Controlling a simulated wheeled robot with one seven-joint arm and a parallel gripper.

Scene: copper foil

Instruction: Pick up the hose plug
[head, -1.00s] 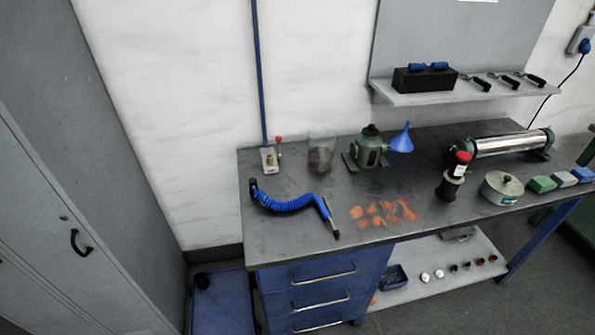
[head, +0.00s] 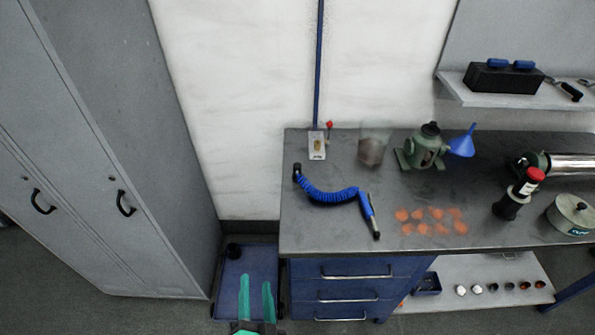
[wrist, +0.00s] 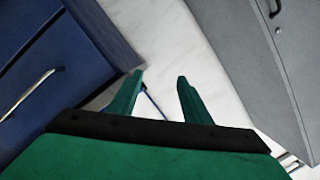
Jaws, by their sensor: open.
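A blue coiled hose (head: 330,193) lies on the dark bench top near its left edge, in the head view. A dark end piece (head: 297,170), which looks like the hose plug, is at its upper left end. A blue and dark nozzle (head: 369,213) is at the other end, near the front edge. My gripper (head: 256,288) has two green fingers, open and empty, low in the head view, left of the bench and well apart from the hose. The wrist view shows the open fingers (wrist: 160,78) with nothing between them; the hose is not seen there.
The bench drawers (head: 345,285) stand right of my gripper, and a grey cabinet (head: 110,150) stands left. A blue wheeled platform (head: 232,270) is on the floor between them. A glass jar (head: 372,150), green device (head: 425,150) and orange pieces (head: 432,221) are right of the hose.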

